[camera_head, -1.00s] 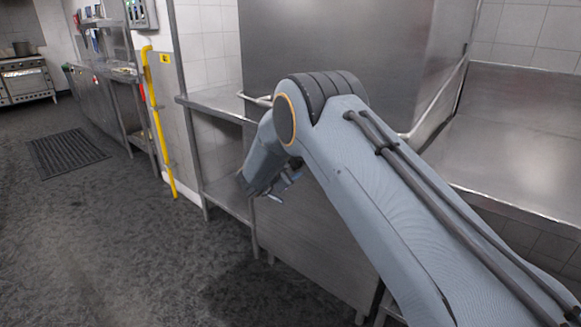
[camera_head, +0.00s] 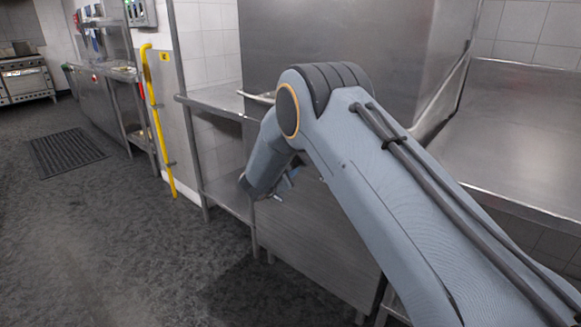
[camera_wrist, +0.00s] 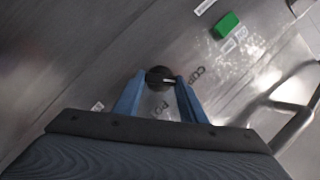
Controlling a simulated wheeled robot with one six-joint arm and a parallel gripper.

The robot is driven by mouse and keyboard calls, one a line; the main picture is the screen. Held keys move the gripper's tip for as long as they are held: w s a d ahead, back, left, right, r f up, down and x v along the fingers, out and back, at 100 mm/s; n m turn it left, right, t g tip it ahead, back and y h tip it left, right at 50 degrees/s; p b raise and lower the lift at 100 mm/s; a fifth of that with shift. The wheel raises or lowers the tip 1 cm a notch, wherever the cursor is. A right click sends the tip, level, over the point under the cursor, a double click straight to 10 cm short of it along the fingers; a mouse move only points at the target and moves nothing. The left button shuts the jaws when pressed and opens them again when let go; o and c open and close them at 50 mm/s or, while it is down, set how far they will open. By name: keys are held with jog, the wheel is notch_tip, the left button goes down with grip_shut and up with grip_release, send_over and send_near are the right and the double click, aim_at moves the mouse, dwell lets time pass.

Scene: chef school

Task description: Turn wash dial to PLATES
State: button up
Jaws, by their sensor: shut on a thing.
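The wash dial (camera_wrist: 160,75) is a small dark round knob on a brushed steel panel in the wrist view. A pale pointer line on it points right in the picture. My gripper (camera_wrist: 160,84) has its two blue fingers on either side of the dial, shut on it. The label CUPS (camera_wrist: 198,76) is to the right of the dial, and a partly hidden label starting PO (camera_wrist: 159,106) is below it, between the fingers. I cannot read PLATES anywhere. In the head view the dial is hidden, and my gripper (camera_head: 286,184) is mostly behind my arm.
A green button (camera_wrist: 227,25) sits on the panel at the upper right, with small labels beside it. A curved metal bar (camera_wrist: 290,105) is on the right. In the head view, a steel counter (camera_head: 500,160) stands right and open floor (camera_head: 110,240) lies left.

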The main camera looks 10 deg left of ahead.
jog(key=m+b, duration=0.1)
jog(key=m+t+b, duration=0.1)
jog(key=b, duration=0.1)
jog(key=shift+d+f+m+y, duration=0.1)
jog(key=shift+f+m+y, duration=0.2)
jog(key=shift+f, duration=0.05)
jog(key=m+t+b, duration=0.1)
jog(key=m+b, duration=0.2)
jog(key=shift+t+b, duration=0.3)
jog(key=shift+t, duration=0.1)
jog(key=shift+m, duration=0.4)
jog(key=o, duration=1.1)
jog(key=shift+c, duration=0.2)
jog(key=shift+s, duration=0.1)
jog(key=s, duration=0.7)
jog(key=shift+s+a, duration=0.3)
jog(key=shift+a, duration=0.15)
